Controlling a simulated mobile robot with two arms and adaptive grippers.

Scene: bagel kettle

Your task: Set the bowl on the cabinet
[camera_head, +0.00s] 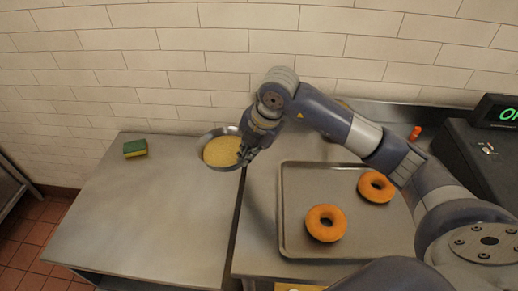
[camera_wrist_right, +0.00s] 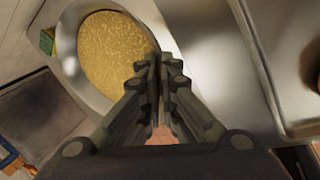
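The metal bowl (camera_head: 207,137) holds a yellow filling. It is at the back right corner of the left steel-topped cabinet (camera_head: 150,210), close to the gap beside the counter. I cannot tell whether it rests on the top or hangs just above it. My right gripper (camera_head: 244,154) is at the bowl's right edge, its fingers closed together on the rim. In the right wrist view the bowl (camera_wrist_right: 72,62) lies under and left of the fingertips (camera_wrist_right: 158,62), which hide part of its rim. My left gripper is not in view.
A green and yellow sponge (camera_head: 135,148) lies at the cabinet's back left. On the right counter (camera_head: 258,195), a metal tray (camera_head: 285,215) holds two bagels (camera_head: 326,236). A dark device with a green display (camera_head: 497,112) stands far right. The cabinet's middle and front are clear.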

